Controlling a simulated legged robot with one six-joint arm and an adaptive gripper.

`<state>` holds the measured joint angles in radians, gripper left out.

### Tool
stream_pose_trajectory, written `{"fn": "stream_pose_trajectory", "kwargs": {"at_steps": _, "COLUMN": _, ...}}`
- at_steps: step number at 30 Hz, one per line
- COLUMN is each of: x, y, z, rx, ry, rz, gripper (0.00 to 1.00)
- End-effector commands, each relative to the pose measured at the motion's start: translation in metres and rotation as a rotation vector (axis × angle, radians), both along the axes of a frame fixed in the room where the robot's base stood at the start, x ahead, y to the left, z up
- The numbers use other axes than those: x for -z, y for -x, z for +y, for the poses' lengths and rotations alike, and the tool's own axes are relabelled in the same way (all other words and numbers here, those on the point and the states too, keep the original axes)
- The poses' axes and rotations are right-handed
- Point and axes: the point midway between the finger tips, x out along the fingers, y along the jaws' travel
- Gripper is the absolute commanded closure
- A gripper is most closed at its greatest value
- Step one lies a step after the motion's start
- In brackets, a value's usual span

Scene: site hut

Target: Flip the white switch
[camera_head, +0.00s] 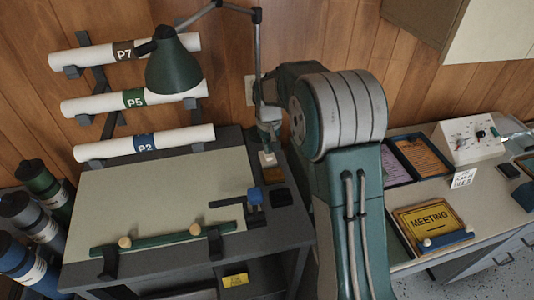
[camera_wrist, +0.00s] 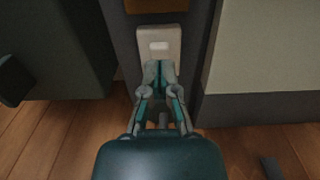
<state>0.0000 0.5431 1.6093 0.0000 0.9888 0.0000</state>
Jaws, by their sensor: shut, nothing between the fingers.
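The white switch (camera_wrist: 159,46) is a small pale rocker on a beige plate (camera_wrist: 173,35) near the top of the wrist view. In the head view a small white block at that place, the switch (camera_head: 268,158), sits at the back right corner of the drafting desk. My gripper (camera_wrist: 158,68) is shut and empty. Its fingertips overlap the lower part of the plate in the wrist view, just below the rocker. It also shows in the head view (camera_head: 267,146), pointing down right above the switch. I cannot tell whether the fingertips touch the plate.
A green desk lamp (camera_head: 174,66) hangs left of my arm. The drafting board (camera_head: 150,190) holds a green rail (camera_head: 160,240) and a blue-topped tool (camera_head: 254,196). A brown pad (camera_head: 267,173) lies just in front of the switch. Paper rolls (camera_head: 150,101) hang on the wooden wall.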

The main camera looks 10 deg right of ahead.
Motion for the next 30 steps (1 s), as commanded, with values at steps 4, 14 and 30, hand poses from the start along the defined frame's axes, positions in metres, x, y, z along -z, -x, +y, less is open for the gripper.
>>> {"fn": "stream_pose_trajectory", "kwargs": {"at_steps": 4, "x": 0.002, "y": 0.000, "z": 0.000, "rx": 0.000, "ry": 0.000, "rz": 0.001, "gripper": 1.00}}
{"fn": "stream_pose_trajectory", "kwargs": {"at_steps": 14, "x": 0.006, "y": 0.000, "z": 0.000, "rx": 0.000, "ry": 0.000, "rz": 0.000, "gripper": 1.00}}
{"fn": "stream_pose_trajectory", "kwargs": {"at_steps": 30, "x": 0.014, "y": 0.000, "z": 0.000, "rx": 0.000, "ry": 0.000, "rz": 0.001, "gripper": 1.00}}
